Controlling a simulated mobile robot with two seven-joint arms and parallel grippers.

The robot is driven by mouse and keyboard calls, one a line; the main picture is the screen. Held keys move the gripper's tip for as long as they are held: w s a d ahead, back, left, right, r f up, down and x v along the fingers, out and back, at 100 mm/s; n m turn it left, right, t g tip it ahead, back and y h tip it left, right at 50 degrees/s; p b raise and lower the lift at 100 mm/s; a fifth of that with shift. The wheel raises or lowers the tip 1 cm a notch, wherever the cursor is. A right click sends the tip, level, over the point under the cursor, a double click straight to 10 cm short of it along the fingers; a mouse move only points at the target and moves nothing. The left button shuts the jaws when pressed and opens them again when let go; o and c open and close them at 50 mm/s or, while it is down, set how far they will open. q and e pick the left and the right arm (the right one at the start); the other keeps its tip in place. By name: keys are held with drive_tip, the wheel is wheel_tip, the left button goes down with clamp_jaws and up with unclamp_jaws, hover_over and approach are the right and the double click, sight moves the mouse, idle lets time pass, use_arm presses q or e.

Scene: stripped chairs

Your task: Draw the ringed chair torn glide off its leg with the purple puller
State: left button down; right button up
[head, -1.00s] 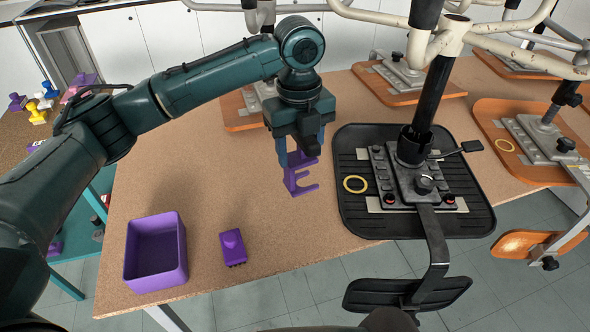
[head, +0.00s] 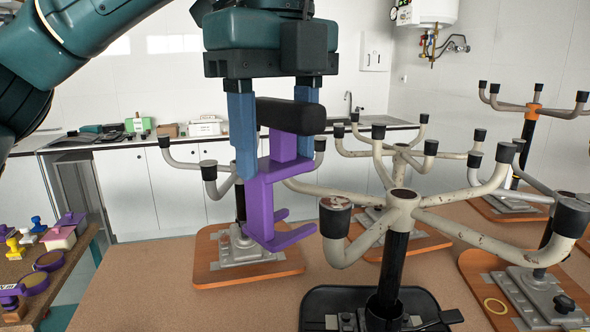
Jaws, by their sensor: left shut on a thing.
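My left gripper (head: 274,150) is shut on the purple puller (head: 262,200), with a blue finger on each side. The puller's forked prongs point right. An upturned chair with a black seat (head: 318,300) stands at the bottom centre, its pale, chipped legs (head: 345,252) spread from the hub. The near left leg carries a black glide (head: 335,222) with a brown, worn-looking top. The prong tips appear just left of this glide; I see no contact, and the depth gap is unclear. The seat's ring is out of view. My right gripper is not in view.
Other upturned chairs on orange seats stand behind and to the right; one orange seat (head: 470,270) bears a yellow ring (head: 495,306). Chair legs crowd the space right of the puller. A side table (head: 45,285) with stamps is at left. Tabletop (head: 150,290) at left is clear.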

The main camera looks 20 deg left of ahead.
use_arm(q)
drive_tip(key=shift+s+r, duration=0.1)
drive_tip(key=shift+s, duration=0.05)
drive_tip(key=shift+w+d+f, duration=0.25)
drive_tip(key=shift+w+f, duration=0.2)
drive_tip(key=shift+f, duration=0.4)
drive_tip(key=shift+w+d+f, duration=0.2)
drive_tip(key=shift+w+f, duration=0.25)
drive_tip(key=shift+f, duration=0.35)
drive_tip(key=shift+w+d+f, duration=0.25)
drive_tip(key=shift+w+f, duration=0.2)
drive_tip(key=shift+f, duration=0.4)
drive_tip(key=shift+w+d, duration=0.35)
drive_tip(key=shift+w, duration=0.4)
drive_tip(key=shift+w+d, duration=0.2)
drive_tip(key=shift+w, duration=0.15)
drive_tip(key=shift+w+d, duration=0.4)
drive_tip(key=shift+w, duration=0.3)
drive_tip(key=shift+w+d, duration=0.35)
drive_tip(key=shift+w, duration=0.3)
drive_tip(key=shift+r, duration=1.5)
idle(1.4)
